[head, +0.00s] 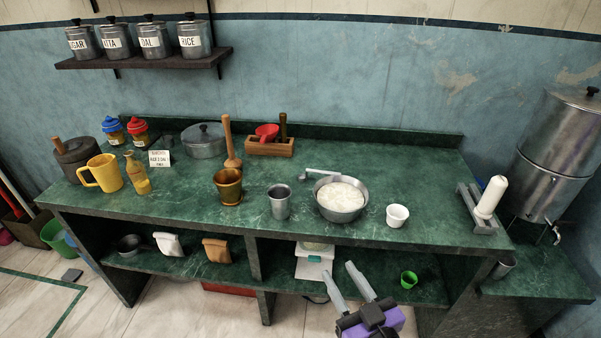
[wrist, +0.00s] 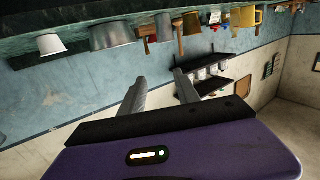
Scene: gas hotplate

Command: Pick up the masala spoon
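I cannot make out the masala spoon for certain. A red scoop-like thing (head: 267,131) sits at the wooden box (head: 270,148) at the back of the green counter, beside a dark upright handle (head: 283,124); I cannot tell whether either is the spoon. My gripper (head: 342,278) is in front of the counter, low, near the lower shelf and apart from everything. Its two grey fingers are spread with nothing between them. They also show open and empty in the wrist view (wrist: 160,76), where the room appears upside down.
The green counter (head: 370,172) holds a metal bowl of white stuff (head: 342,197), a steel tumbler (head: 279,203), a brass mortar (head: 229,186), a white cup (head: 397,215) and a yellow mug (head: 102,173). A steel urn (head: 557,150) stands right.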

